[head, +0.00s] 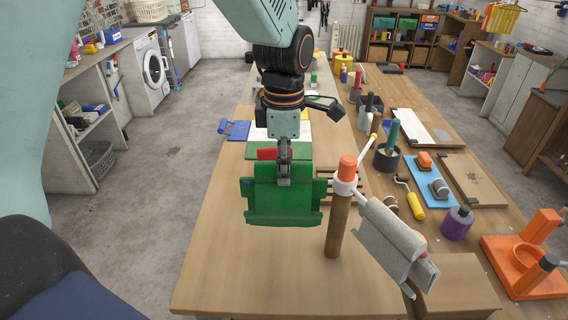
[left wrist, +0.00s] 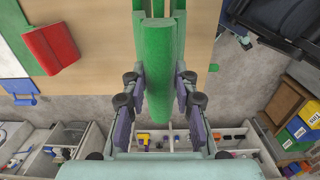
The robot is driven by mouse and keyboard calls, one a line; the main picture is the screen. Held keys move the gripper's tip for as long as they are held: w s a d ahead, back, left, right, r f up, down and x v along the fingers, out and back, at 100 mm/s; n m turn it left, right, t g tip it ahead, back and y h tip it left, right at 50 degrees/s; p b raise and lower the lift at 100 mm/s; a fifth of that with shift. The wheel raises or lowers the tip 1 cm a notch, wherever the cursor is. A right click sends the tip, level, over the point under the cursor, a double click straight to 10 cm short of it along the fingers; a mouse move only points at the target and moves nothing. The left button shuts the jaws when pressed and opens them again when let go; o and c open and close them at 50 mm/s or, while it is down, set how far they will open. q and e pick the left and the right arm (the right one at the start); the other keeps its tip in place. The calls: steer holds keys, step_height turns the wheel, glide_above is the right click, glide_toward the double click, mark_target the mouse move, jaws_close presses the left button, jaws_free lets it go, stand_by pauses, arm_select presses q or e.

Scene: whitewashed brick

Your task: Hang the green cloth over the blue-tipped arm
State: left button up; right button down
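The green cloth (head: 283,205) hangs from my left gripper (head: 284,178), which is shut on its upper part above the wooden table. In the left wrist view the cloth (left wrist: 161,60) is a folded green strip between the fingers (left wrist: 160,95). A stand with a wooden post (head: 338,228), white collar and orange cap is just right of the cloth. One of its arms points up and back with a yellow tip (head: 373,136). Another points to the front right with a grey cloth (head: 393,245) over it. I cannot make out a blue tip; the cloth may hide it. My right gripper is not in view.
A red folded piece (head: 267,154) and a blue piece (head: 235,129) lie behind the cloth. Along the right are a yellow-handled roller (head: 411,198), a purple bottle (head: 457,223) and an orange stand (head: 527,262). The table's front left (head: 225,275) is clear.

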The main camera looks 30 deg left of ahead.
arm_select(q)
steer(key=o, duration=0.5)
steer(key=shift+r, duration=0.1)
step_height(320, 180, up, 12)
steer(key=shift+f, duration=0.1)
stand_by(0.4)
stand_by(0.6)
